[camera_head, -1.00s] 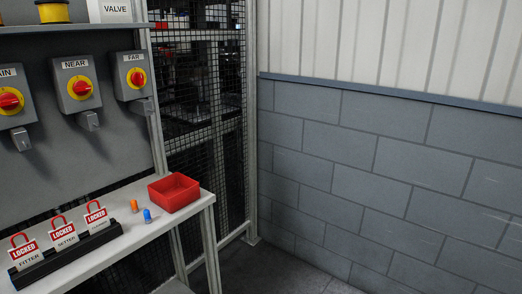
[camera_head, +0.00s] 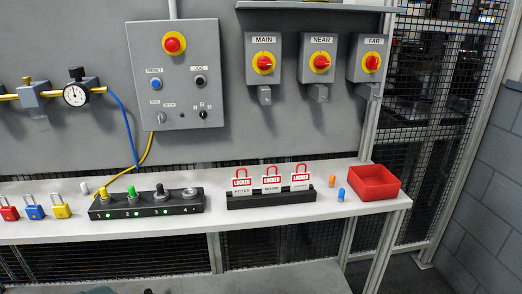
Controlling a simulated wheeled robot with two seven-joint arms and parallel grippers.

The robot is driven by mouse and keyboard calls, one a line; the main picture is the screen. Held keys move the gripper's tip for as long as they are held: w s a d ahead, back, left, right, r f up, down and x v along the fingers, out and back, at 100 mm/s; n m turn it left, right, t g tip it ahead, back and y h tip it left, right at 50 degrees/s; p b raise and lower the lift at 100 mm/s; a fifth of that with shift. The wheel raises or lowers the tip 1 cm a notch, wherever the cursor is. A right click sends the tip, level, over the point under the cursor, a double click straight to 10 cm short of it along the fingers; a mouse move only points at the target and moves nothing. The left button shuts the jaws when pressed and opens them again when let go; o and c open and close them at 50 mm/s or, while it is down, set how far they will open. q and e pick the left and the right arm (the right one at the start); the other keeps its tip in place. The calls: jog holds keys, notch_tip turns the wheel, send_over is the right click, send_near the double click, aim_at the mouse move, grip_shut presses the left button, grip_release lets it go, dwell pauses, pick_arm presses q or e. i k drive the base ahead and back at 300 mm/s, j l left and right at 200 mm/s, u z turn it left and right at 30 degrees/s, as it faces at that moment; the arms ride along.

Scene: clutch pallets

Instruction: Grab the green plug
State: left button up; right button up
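A small green plug (camera_head: 131,193) stands upright in the position marked 2 of a black socket block (camera_head: 150,211) on the white shelf. A yellow plug (camera_head: 104,192) sits at position 1, to its left, and a dark plug (camera_head: 160,190) at position 3. Position 4 shows a grey metal ring-like fitting (camera_head: 190,193). Small green lights show on the block's front.
Red, blue and yellow padlocks (camera_head: 34,211) lie left of the block. Right of it stand a black rack (camera_head: 270,199) with LOCKED tags, orange and blue small pieces, and a red bin (camera_head: 373,183). A yellow cable (camera_head: 140,165) reaches the yellow plug.

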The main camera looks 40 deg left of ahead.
aim_at(132, 188)
jog(key=u, duration=0.45)
jog(key=j+u, duration=0.1)
jog(key=u, duration=1.25)
jog(key=i+u, duration=0.1)
jog(key=u, duration=0.35)
